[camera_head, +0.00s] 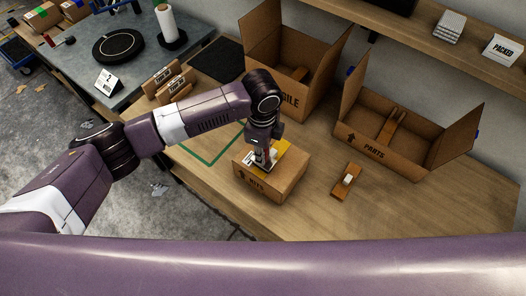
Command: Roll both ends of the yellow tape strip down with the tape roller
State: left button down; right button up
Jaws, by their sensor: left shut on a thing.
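A closed cardboard box marked KITS (283,184) sits on the wooden bench. The yellow tape strip (283,146) shows on its top, partly hidden by my gripper. My left gripper (259,160) points down over the box top, at the strip. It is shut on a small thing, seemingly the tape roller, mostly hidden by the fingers. I cannot tell whether that thing touches the tape. My right gripper is not in view.
An orange-brown block with a white part (347,181) lies right of the box. Open cartons, one marked PARTS (375,151) and one ending in ILE (290,103), stand behind. A green outline (207,160) lies left. The bench's front right is clear.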

pick_arm(q)
jog(key=shift+f, duration=0.3)
dwell(0.6)
jog(key=shift+s+a, duration=0.1)
jog(key=shift+s, duration=0.05)
jog(key=shift+s, duration=0.1)
jog(key=shift+s+a+f+p, duration=0.1)
jog(key=shift+s+a+p, duration=0.6)
jog(key=shift+p, duration=0.3)
jog(key=shift+d, duration=0.1)
notch_tip(320, 180, up, 6)
jog(key=p, duration=0.5)
